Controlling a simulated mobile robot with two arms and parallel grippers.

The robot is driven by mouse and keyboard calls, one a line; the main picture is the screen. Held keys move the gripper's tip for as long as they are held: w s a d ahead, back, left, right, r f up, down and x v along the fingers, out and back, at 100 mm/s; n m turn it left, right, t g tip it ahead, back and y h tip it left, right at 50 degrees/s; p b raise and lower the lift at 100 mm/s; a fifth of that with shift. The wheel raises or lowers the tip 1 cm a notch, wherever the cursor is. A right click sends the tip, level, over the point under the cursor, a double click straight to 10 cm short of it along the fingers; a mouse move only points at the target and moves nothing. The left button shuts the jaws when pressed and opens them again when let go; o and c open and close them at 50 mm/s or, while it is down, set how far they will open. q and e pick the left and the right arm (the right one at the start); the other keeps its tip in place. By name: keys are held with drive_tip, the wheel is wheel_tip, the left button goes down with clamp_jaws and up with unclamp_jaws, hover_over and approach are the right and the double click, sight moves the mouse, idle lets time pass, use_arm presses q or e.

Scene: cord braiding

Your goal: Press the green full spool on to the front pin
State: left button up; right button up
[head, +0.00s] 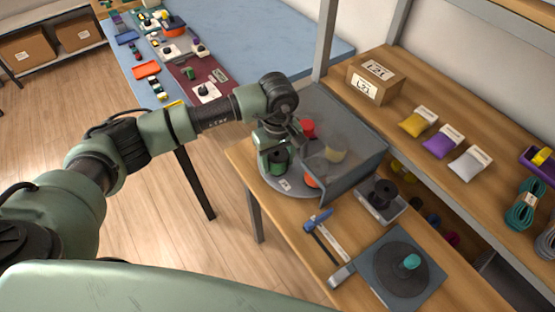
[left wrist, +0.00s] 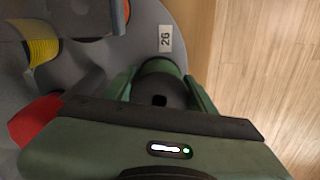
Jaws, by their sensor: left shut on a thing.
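The green full spool (head: 278,161) is at the near left side of the round grey plate (head: 296,190) of the braiding machine. It also shows in the left wrist view (left wrist: 160,67), with a dark top and a dark hole. My left gripper (left wrist: 160,86) is shut on the green spool from above, one finger on each side. The front pin is hidden under the spool, and I cannot tell how far down the spool sits. A label (left wrist: 165,39) reading 2G lies on the plate close to the spool. My right gripper is out of view.
A red spool (head: 308,129), a yellow spool (head: 335,152) and an orange one (head: 312,181) are on the plate, partly behind a clear grey guard (head: 350,165).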

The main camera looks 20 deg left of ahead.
use_arm(q)
drive_tip(key=shift+f+b, duration=0.15)
drive_tip(key=shift+b, duration=0.3)
idle(0.4)
drive_tip(key=o, duration=1.8)
drive_tip(key=shift+r+p, duration=1.5)
drive_tip(key=shift+r, duration=1.5)
